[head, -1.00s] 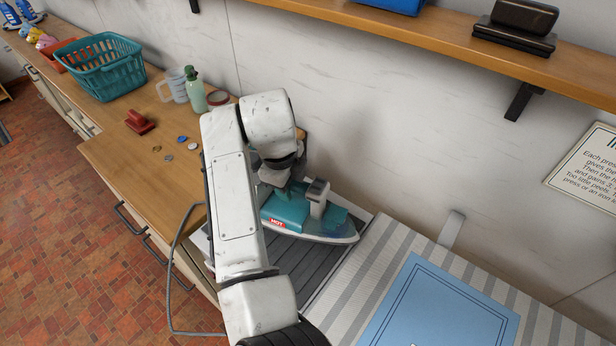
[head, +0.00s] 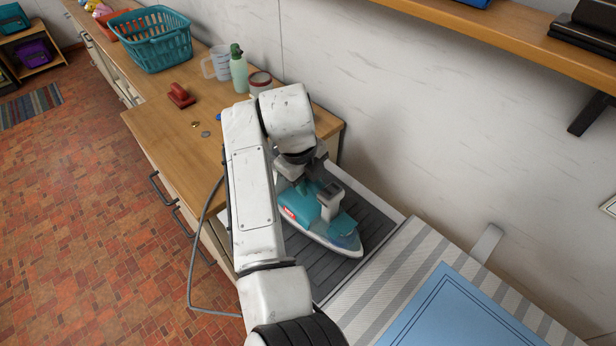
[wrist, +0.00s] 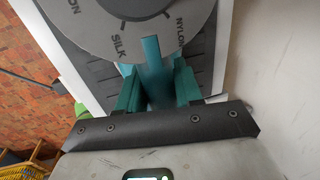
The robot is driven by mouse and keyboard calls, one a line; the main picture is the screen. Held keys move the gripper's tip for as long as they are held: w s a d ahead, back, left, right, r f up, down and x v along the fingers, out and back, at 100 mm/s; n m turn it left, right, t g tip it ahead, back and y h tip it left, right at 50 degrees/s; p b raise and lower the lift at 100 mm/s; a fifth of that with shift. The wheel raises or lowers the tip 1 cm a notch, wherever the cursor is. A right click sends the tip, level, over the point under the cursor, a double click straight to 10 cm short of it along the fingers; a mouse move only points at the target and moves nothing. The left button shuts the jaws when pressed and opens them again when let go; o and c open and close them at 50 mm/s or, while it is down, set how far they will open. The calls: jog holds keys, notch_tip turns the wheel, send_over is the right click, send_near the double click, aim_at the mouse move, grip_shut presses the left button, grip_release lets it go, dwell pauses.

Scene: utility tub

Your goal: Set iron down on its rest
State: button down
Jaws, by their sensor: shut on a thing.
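The teal and white iron (head: 345,232) is at the dark ribbed rest (head: 372,215), in the middle of the head view. It looks roughly level, with its sole toward the ribbed surface; I cannot tell whether it touches. My gripper (head: 302,182) is at the iron's rear, left end, partly hidden by my arm. In the wrist view, my gripper (wrist: 157,85) has its teal fingers closed on a teal upright part of the iron. The iron's grey dial (wrist: 140,18), lettered SILK and NYLON, shows just beyond. The ribbed rest (wrist: 95,72) lies below it.
A striped pressing board (head: 385,268) with a blue cloth (head: 450,315) lies to the right. A grey cord (head: 192,260) loops off the counter's left side.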

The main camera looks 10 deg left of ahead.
aim_at(301, 204)
jog(key=shift+f, duration=0.3)
dwell(0.6)
jog(key=c, duration=0.9)
grip_release()
jog(key=shift+c, duration=0.2)
jog(key=shift+o, duration=1.4)
jog(key=shift+f, duration=0.2)
notch_tip(301, 204, up, 11)
jog(key=s+a+b, duration=0.1)
jog(key=b, duration=0.1)
jog(key=shift+s+a, duration=0.15)
jog(key=shift+s, duration=0.2)
